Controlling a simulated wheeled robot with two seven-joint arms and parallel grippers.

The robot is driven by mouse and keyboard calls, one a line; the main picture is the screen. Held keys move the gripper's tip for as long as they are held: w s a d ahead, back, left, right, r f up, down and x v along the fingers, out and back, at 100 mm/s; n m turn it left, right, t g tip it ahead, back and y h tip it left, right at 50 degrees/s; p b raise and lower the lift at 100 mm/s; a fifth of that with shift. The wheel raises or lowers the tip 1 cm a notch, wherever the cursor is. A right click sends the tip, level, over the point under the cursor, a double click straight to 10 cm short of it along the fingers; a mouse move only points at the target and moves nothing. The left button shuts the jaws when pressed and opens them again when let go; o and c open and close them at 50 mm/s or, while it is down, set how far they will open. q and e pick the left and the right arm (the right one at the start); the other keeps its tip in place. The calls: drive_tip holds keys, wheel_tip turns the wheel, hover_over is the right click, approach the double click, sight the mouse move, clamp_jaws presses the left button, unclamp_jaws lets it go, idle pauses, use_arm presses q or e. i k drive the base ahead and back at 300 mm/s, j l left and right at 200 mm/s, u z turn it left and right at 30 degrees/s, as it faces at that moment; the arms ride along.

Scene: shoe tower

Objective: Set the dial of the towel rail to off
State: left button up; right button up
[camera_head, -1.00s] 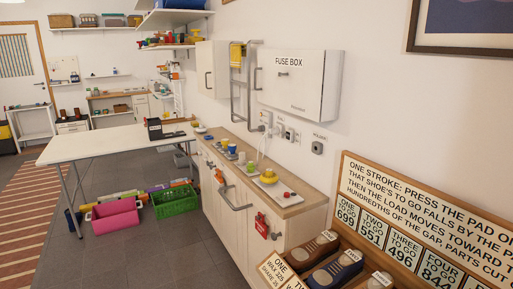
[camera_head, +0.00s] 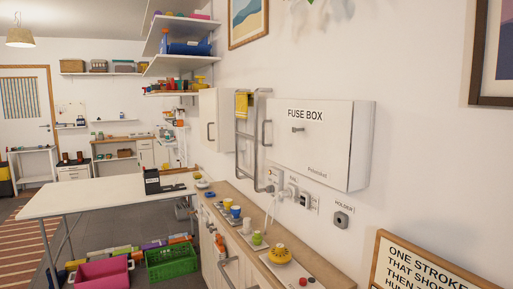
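The towel rail (camera_head: 238,145) is a grey metal ladder frame on the right-hand wall, between a white wall cabinet and the fuse box. A yellow towel (camera_head: 241,104) hangs at its top. A small dark round part at the rail's foot (camera_head: 269,188) may be its dial, but it is too small to read its setting. Neither of my grippers shows in this view.
The white fuse box (camera_head: 318,145) juts from the wall right of the rail. Below runs a wooden counter (camera_head: 232,220) with cups, a yellow dome (camera_head: 279,255) and buttons. A white table (camera_head: 100,196) stands left, with pink (camera_head: 103,273) and green crates (camera_head: 171,262) beneath.

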sight(270, 188)
drive_tip(key=z, duration=0.35)
drive_tip(key=i+j+z, duration=0.15)
drive_tip(key=j+z, duration=0.25)
drive_tip(key=i+j+z, duration=0.1)
drive_tip(key=j+z, duration=0.15)
drive_tip(key=z, duration=0.15)
drive_tip(key=j+z, duration=0.4)
drive_tip(key=i, duration=0.05)
